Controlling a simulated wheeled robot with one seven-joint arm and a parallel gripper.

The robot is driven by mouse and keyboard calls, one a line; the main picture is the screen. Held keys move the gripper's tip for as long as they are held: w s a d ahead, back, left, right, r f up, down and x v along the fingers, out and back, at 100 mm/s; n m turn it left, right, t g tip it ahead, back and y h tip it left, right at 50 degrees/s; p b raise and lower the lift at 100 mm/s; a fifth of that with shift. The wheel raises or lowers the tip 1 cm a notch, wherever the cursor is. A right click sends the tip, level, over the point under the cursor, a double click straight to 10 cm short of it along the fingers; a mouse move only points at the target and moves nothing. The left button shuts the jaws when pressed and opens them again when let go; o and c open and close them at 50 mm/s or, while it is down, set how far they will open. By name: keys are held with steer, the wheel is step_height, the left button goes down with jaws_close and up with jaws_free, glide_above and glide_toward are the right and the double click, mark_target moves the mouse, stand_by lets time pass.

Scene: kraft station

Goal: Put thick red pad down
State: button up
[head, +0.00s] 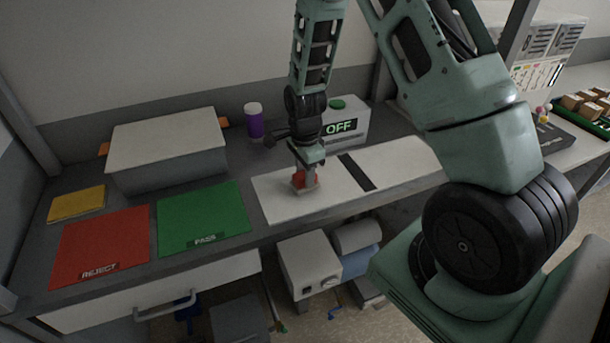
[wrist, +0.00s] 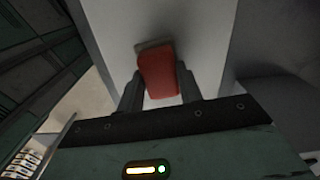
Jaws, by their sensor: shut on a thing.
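The thick red pad (wrist: 158,76) is between the two fingers of my gripper (wrist: 158,92) in the wrist view. My gripper is shut on it. In the head view my gripper (head: 304,176) points down over the left part of the white board (head: 278,205), and the red pad (head: 299,179) shows at its fingertips. The pad is at or just above the board; I cannot tell if it touches. A tan or greyish edge shows along the pad's far end in the wrist view.
A red REJECT mat (head: 100,240) and green PASS mat (head: 203,217) lie to the left. Behind are a yellow pad (head: 77,204), a grey box (head: 168,150), a purple bottle (head: 254,122) and an OFF device (head: 346,124). The board's right part is clear beyond a dark strip (head: 357,172).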

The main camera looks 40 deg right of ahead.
steer(key=shift+s+f+p, duration=0.1)
steer(key=shift+f+p, duration=0.25)
steer(key=shift+f, duration=0.5)
steer(key=shift+c, duration=0.3)
steer(key=shift+f, duration=0.1)
jaws_close()
steer(key=o, duration=1.3)
jaws_free()
steer(key=shift+c, duration=0.2)
steer(key=shift+f, duration=0.1)
